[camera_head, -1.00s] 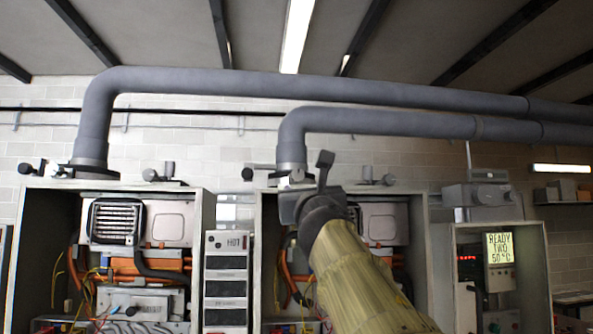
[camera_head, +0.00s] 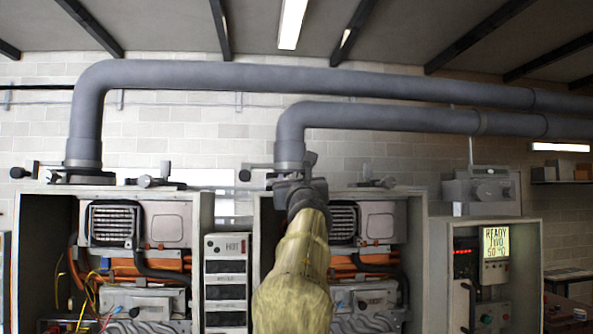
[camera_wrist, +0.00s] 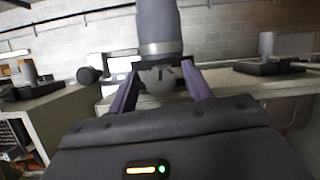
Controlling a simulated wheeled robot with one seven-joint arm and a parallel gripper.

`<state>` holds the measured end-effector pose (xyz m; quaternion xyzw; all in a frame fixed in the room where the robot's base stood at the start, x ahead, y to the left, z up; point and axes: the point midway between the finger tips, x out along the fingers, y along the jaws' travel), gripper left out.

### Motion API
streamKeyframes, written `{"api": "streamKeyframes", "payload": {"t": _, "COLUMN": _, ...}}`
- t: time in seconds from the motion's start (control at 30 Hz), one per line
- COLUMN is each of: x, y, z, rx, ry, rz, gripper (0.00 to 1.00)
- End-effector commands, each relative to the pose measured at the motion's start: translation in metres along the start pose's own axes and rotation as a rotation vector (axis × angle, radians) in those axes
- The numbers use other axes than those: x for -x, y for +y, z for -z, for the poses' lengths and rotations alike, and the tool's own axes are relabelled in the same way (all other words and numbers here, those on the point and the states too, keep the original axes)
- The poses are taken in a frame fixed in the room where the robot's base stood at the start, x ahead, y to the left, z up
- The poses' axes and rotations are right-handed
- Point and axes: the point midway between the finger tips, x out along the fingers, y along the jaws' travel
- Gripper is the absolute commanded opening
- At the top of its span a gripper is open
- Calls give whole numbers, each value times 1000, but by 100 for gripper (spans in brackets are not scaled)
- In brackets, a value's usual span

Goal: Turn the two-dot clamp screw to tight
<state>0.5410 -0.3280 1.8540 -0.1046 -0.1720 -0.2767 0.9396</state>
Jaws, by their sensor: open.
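My gripper (camera_head: 302,172) is raised at the base of the right grey flue pipe (camera_head: 289,135), on top of the right heater cabinet. In the wrist view my gripper (camera_wrist: 160,72) has its two dark fingers apart, with a grey rounded clamp part (camera_wrist: 160,84) seen between them, below the pipe (camera_wrist: 158,24). I cannot tell whether the fingers touch it. A dark knob (camera_wrist: 88,75) sticks out to the left of the pipe base; it also shows in the head view (camera_head: 245,175). No dot marks are readable, so I cannot tell which screw bears two dots.
The left pipe (camera_head: 84,125) has a similar clamp with a knob (camera_head: 17,172). Small valve fittings (camera_head: 155,178) stand on the cabinet tops. A control box (camera_head: 495,242) reads "READY TWO 50 °C". The wall behind is plain block.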

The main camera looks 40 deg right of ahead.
Motion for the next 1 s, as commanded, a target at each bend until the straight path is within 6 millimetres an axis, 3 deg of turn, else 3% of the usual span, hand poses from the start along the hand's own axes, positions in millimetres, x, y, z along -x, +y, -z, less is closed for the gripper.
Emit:
{"api": "streamKeyframes", "payload": {"t": 0.37, "x": -4, "y": 0, "z": 1, "rx": -1, "ry": 0, "rz": 0, "gripper": 48}}
{"api": "streamKeyframes", "payload": {"t": 0.5, "x": -4, "y": 0, "z": 1, "rx": -1, "ry": 0, "rz": 0, "gripper": 20}}
{"api": "streamKeyframes", "payload": {"t": 0.6, "x": -4, "y": 0, "z": 1, "rx": -1, "ry": 0, "rz": 1, "gripper": 5}}
{"api": "streamKeyframes", "payload": {"t": 1.0, "x": -4, "y": 0, "z": 1, "rx": -53, "ry": 3, "rz": 22, "gripper": 5}}
